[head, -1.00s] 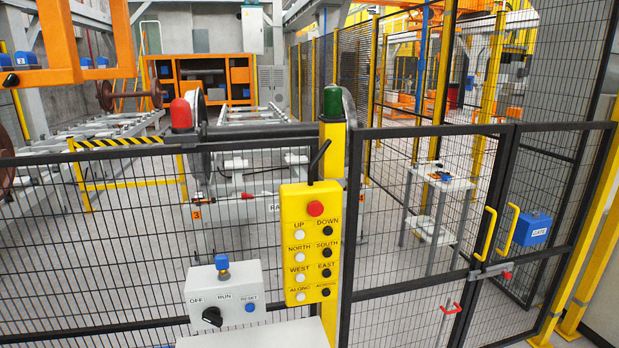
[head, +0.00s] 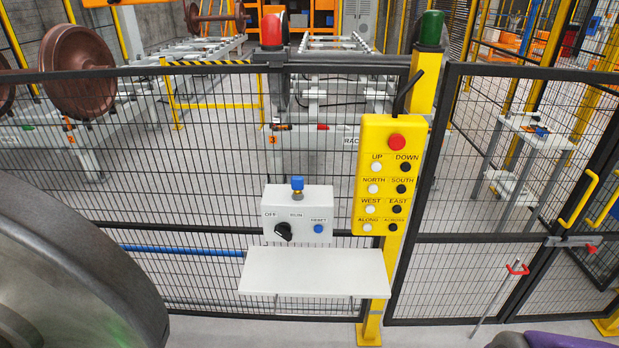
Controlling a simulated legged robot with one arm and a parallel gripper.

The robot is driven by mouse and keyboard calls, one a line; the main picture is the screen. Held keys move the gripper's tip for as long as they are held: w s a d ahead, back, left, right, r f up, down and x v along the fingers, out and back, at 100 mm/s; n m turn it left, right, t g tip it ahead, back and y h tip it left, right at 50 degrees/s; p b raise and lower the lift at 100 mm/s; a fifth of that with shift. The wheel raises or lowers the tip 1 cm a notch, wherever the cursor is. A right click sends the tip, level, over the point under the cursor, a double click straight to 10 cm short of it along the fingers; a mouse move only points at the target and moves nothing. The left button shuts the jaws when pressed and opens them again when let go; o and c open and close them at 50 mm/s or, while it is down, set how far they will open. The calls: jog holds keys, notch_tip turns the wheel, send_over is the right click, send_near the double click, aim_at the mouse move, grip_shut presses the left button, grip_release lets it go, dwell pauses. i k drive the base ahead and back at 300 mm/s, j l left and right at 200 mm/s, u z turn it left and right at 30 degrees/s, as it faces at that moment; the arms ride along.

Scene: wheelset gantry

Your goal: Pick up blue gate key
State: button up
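A small blue piece that looks like the blue gate key (head: 297,184) stands upright on top of the white control box (head: 290,213). The box front has an OFF/RUN selector knob (head: 283,231) and a blue reset button (head: 319,229). A white shelf (head: 315,272) juts out below the box and is bare. Another small blue item (head: 541,131) lies on a trolley behind the fence, too small to make out. My gripper is not in view, and nothing is seen touching the blue piece.
A yellow pendant (head: 390,175) with buttons hangs right of the box. A black mesh fence (head: 190,180) and gate (head: 490,238) stand behind. A large grey round body (head: 75,265) fills the lower left. A red-handled rod (head: 500,292) leans at the gate. The floor before the shelf looks clear.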

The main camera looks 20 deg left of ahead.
aim_at(297, 181)
jog(key=z, duration=1.3)
jog(key=u, duration=2.2)
jog(key=i+l+u, duration=0.1)
jog(key=u, duration=0.35)
jog(key=l+u, duration=0.45)
jog(key=i+l+u, duration=0.1)
jog(key=l+u, duration=0.15)
jog(key=l, duration=1.15)
jog(key=l+u, duration=0.25)
jog(key=l, duration=1.1)
jog(key=i+l, duration=0.2)
jog(key=l, duration=0.1)
